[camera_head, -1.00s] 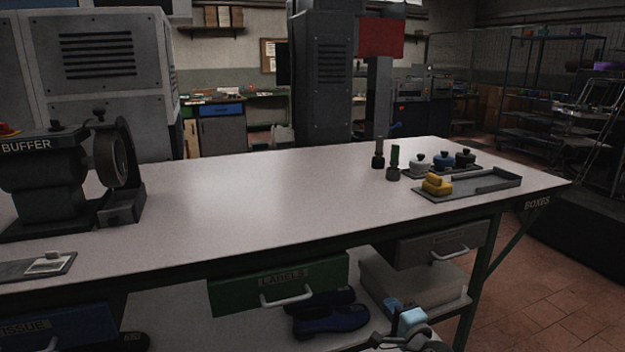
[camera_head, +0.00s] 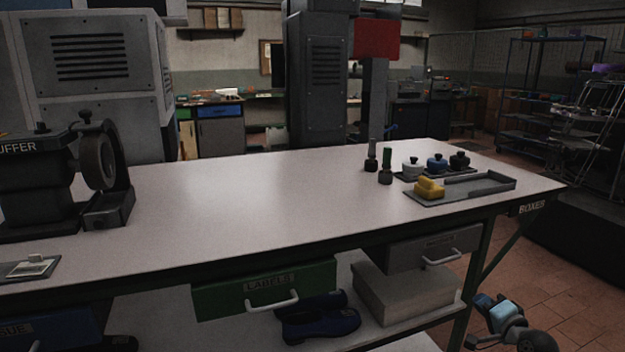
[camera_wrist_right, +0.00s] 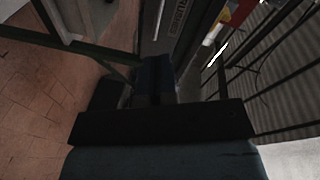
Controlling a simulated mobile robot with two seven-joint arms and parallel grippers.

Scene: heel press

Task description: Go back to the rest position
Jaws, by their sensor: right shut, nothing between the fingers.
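My right gripper (camera_head: 485,340) shows in part at the lower right of the head view, beside the right end of the bench and below its top. Its light-blue and grey wrist parts show; the fingertips are hardly visible there. In the right wrist view, the dark gripper body (camera_wrist_right: 160,122) fills the bottom and its fingers (camera_wrist_right: 153,75) look closed together with nothing held. My left gripper is not in view.
The workbench (camera_head: 250,210) carries a buffer (camera_head: 60,180), a grey tray (camera_head: 490,184) with a yellow block (camera_head: 429,189), and several small tools. Below are a green drawer (camera_head: 262,289), blue shoes (camera_head: 320,320) and a box (camera_head: 405,295).

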